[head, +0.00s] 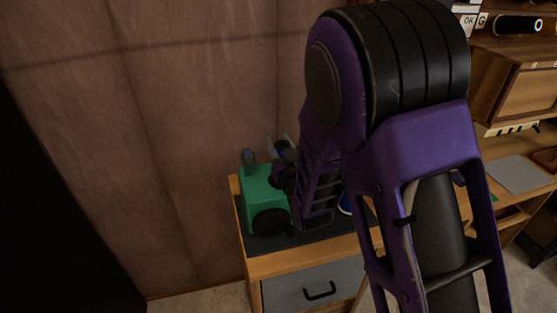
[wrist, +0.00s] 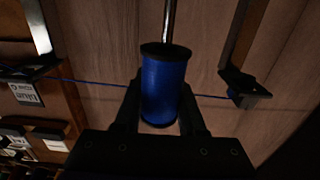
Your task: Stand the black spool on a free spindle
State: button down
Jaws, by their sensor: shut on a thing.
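My gripper (wrist: 161,90) fills the lower middle of the wrist view, its dark fingers shut on either side of a spool. The spool (wrist: 165,92) is wound with blue thread and has black end flanges; I see no black thread on it. A shiny metal rod (wrist: 169,22) runs up in the picture from the spool's upper end. I cannot tell if the rod goes into the spool or lies behind it. In the head view my purple arm hides much of the work area; I cannot make out the spool there.
A wooden cabinet with a grey drawer (head: 308,286) and a dark mat (head: 318,238) stands below the arm. A wooden shelf (head: 528,92) is at right. In the wrist view a thin blue line (wrist: 97,83) crosses beside the spool, between two metal pieces. The wood-panelled wall (head: 190,130) is bare.

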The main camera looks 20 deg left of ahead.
jog(key=shift+f, duration=2.15)
jog(key=shift+b, duration=0.3)
jog(key=shift+f, duration=0.2)
jog(key=shift+c, duration=2.4)
grip_release()
jog(key=shift+r, duration=0.2)
jog(key=shift+s+d, duration=0.1)
jog(key=p+v, duration=0.5)
jog(key=v, duration=0.6)
jog(key=shift+s+p, duration=0.3)
jog(key=shift+s, duration=0.05)
